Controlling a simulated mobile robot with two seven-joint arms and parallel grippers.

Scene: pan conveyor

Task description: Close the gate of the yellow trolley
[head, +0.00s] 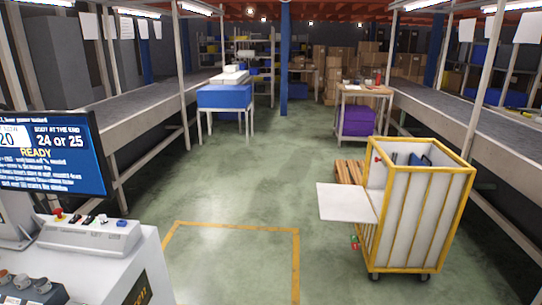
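The yellow trolley (432,212) stands on the floor at the right of the head view. It has a yellow frame, white panels and dark wheels. Its gate (347,202) is a white panel folded out to the left, roughly level, so the gate is open. Something blue (418,160) shows inside the trolley. A small red and green item (355,242) is at the trolley's lower left side. Neither of my grippers is in view.
A control desk (95,240) with a monitor (50,155) stands at the near left. Conveyors run along both sides. A wooden pallet (350,171) lies behind the gate. Tables with a blue bin (224,97) and a purple crate (358,121) stand farther back. The middle floor is clear.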

